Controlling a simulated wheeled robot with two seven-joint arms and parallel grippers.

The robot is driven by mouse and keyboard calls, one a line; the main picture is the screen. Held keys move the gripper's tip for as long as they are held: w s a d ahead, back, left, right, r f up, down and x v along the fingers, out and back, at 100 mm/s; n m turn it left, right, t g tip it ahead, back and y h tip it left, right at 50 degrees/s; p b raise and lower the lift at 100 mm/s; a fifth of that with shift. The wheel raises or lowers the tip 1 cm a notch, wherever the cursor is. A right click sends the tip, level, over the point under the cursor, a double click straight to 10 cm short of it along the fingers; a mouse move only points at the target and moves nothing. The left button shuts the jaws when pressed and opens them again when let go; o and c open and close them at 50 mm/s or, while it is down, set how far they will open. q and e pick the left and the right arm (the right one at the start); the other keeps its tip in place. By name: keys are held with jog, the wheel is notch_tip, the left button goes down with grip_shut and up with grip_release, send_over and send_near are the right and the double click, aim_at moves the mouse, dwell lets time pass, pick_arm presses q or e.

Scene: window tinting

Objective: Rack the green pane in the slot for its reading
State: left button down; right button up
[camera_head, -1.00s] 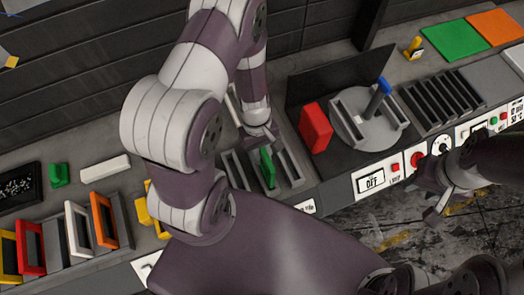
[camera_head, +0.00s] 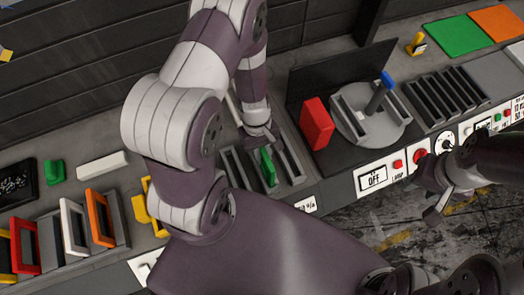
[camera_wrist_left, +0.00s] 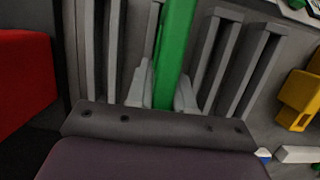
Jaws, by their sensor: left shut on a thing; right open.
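The green pane (camera_head: 267,167) stands on edge at the slotted rack (camera_head: 293,163) in the middle of the bench. My left gripper (camera_head: 262,138) is shut on the pane's top edge from above. In the left wrist view the green pane (camera_wrist_left: 174,50) runs between the two fingers (camera_wrist_left: 163,97), with dark rack slots (camera_wrist_left: 228,65) on both sides. Whether the pane's lower edge is fully seated in a slot is hidden. My right gripper (camera_head: 440,200) is open and empty at the right, in front of the bench. The rack's label is partly covered by my left arm.
A red block (camera_head: 316,123) and a round turntable (camera_head: 370,125) with a blue-topped post stand right of the rack. Another slotted rack (camera_head: 447,97) is further right. Coloured frames (camera_head: 98,218) stand at the left. A yellow piece (camera_wrist_left: 300,98) is near the rack.

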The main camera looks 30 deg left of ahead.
pick_arm(q)
jog(key=shift+f+b, duration=0.65)
jog(key=shift+f, duration=0.2)
jog(key=c, duration=0.9)
grip_release()
jog(key=shift+r, duration=0.15)
jog(key=v, duration=1.2)
jog(key=shift+a+r+b, duration=0.1)
jog(key=shift+r+b, duration=0.15)
jog(key=shift+b, duration=0.05)
